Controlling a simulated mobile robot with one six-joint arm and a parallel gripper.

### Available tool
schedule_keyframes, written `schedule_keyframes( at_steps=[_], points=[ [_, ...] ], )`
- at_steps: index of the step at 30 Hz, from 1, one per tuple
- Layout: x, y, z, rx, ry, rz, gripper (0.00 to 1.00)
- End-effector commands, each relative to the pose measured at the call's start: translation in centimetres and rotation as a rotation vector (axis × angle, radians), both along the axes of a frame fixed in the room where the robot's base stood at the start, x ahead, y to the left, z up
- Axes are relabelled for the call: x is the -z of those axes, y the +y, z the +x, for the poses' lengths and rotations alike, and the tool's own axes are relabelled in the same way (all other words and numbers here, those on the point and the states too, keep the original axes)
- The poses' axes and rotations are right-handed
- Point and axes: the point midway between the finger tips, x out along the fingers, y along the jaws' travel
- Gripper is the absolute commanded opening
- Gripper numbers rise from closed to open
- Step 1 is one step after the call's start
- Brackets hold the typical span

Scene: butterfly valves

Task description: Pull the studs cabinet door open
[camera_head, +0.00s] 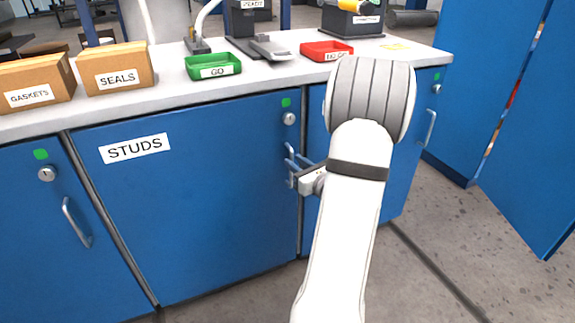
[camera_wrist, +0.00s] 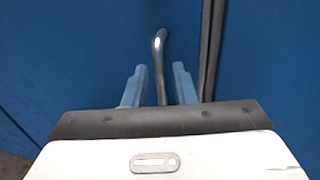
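The blue studs cabinet door (camera_head: 200,215) carries a white STUDS label (camera_head: 135,148) and looks shut in its frame. Its metal bar handle (camera_head: 289,160) is upright near the door's right edge, below a round lock and a green sticker. My gripper (camera_head: 297,167) is at this handle, partly hidden by my arm. In the wrist view the handle (camera_wrist: 161,55) runs between the two light blue fingers of my gripper (camera_wrist: 159,84). The fingers are apart, with a gap on each side of the bar. The handle's lower end is hidden behind my gripper.
A cabinet door with its own handle (camera_head: 77,222) is on the left, and another handle (camera_head: 430,127) is on the right. Cardboard boxes (camera_head: 115,68), a green tray (camera_head: 213,66) and a red tray (camera_head: 326,51) stand on the worktop (camera_head: 165,82). Floor shows at the lower right.

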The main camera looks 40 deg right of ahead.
Motion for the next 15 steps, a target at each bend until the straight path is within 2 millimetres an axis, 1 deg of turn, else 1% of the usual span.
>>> schedule_keyframes(
  at_steps=[1, 3, 6, 9, 15],
  points=[
    [0.2, 0.1, 0.9, -0.003, 0.000, -0.001, 0.24],
    [0.2, 0.0, 1.7, -0.003, 0.000, -0.001, 0.24],
    [0.1, 0.0, 2.5, -0.002, 0.001, 0.000, 0.24],
    [0.0, -0.1, 2.9, -0.001, 0.000, 0.000, 0.24],
    [0.0, 0.0, 2.9, -0.001, 0.000, 0.000, 0.24]
  ],
)
